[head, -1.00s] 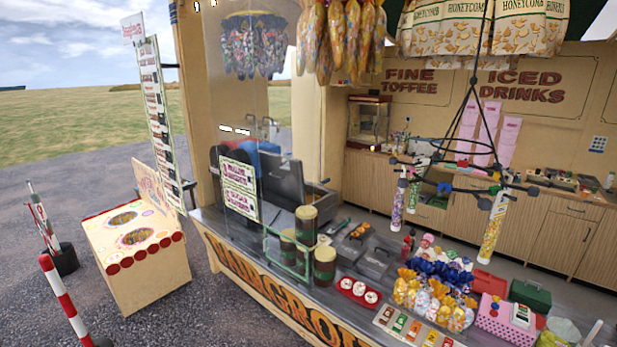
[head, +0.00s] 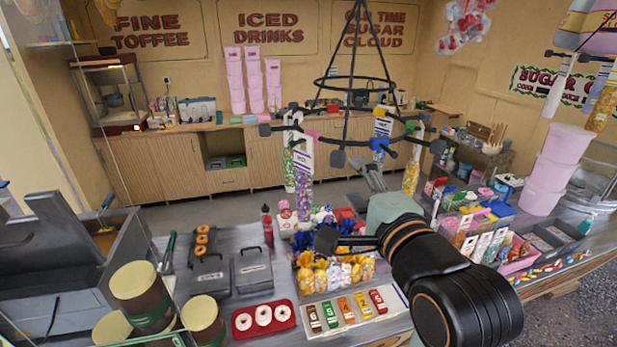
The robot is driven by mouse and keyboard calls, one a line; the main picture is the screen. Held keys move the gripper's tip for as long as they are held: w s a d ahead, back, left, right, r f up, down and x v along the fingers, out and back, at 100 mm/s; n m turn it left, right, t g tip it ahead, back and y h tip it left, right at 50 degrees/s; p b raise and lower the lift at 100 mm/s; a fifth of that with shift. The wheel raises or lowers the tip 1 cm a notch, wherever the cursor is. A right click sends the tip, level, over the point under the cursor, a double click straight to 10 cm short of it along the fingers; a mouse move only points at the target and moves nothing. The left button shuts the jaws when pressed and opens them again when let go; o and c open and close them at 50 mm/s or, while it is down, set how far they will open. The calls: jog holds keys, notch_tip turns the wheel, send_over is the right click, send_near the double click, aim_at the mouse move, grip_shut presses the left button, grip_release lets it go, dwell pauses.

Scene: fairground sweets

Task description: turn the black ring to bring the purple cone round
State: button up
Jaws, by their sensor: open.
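The black ring (head: 350,143) hangs level on dark rods, with black knobs sticking out around it and coloured clips on it. Several clear sweet cones hang from it. The purple cone (head: 305,187) hangs at the ring's front left. A green multicoloured cone (head: 289,165) is just left of it, and a yellow one (head: 411,172) hangs at the right. My gripper (head: 325,241) is open and empty, pointing left. It appears below the ring and right of the purple cone, apart from both. Its fingers are dark and seen edge on.
Wrapped sweet bags (head: 335,273), a red tray of doughnuts (head: 263,318) and a card of coloured labels (head: 350,310) crowd the counter below my gripper. Pink tubs (head: 555,170) stand at the right. A smaller upper hoop (head: 352,81) joins the hanging rods.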

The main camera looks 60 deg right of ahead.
aim_at(341, 162)
jog(key=x, duration=0.8)
jog(key=shift+w+d, duration=0.2)
jog(key=shift+d, duration=0.05)
jog(key=shift+w+d, duration=0.3)
jog(key=shift+w, duration=0.05)
